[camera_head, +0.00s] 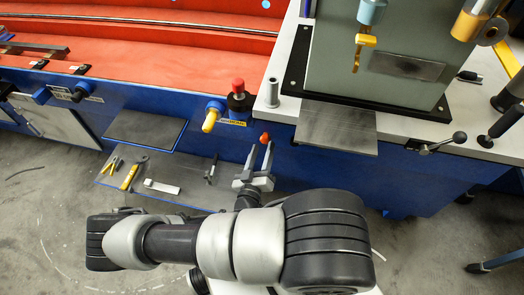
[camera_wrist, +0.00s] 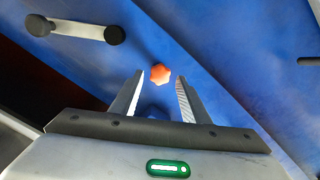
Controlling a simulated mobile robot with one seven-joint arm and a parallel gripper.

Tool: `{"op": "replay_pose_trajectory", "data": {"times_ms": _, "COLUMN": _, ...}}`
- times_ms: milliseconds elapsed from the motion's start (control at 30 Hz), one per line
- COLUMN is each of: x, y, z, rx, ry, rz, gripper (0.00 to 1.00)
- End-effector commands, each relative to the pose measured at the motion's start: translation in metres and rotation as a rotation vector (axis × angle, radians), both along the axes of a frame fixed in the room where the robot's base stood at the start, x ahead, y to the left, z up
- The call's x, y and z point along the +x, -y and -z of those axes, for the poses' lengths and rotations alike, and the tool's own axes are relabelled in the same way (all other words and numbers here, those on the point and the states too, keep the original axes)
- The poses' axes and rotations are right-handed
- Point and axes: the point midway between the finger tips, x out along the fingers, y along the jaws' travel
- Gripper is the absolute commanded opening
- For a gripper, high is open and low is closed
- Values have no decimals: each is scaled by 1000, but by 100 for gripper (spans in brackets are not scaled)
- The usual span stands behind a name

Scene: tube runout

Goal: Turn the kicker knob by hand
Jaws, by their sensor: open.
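An orange-red lobed knob (camera_head: 265,138), which I take for the kicker knob, sits on the blue front face of the machine, below the light worktop. In the wrist view the knob (camera_wrist: 160,74) shows small between my fingertips and slightly beyond them, with blue visible on both sides. My gripper (camera_head: 259,153) is open and empty, its two fingers pointing at the blue face just short of the knob. It also shows in the wrist view (camera_wrist: 161,82). No finger appears to touch the knob. No label for it can be read.
A yellow handle (camera_head: 210,119) and a red-topped black block (camera_head: 238,100) are to the upper left. A grey shelf (camera_head: 110,172) with hand tools lies left of my gripper. A metal plate (camera_head: 338,128) juts out above right. A grey bar handle (camera_wrist: 80,29) is in the wrist view's upper left.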

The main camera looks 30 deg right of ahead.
Motion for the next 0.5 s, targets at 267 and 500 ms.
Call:
{"op": "replay_pose_trajectory", "data": {"times_ms": 267, "x": 4, "y": 4, "z": 0, "rx": 1, "ry": 1, "rz": 2, "gripper": 42}}
{"op": "replay_pose_trajectory", "data": {"times_ms": 500, "x": 14, "y": 11, "z": 0, "rx": 2, "ry": 2, "rz": 1, "gripper": 42}}
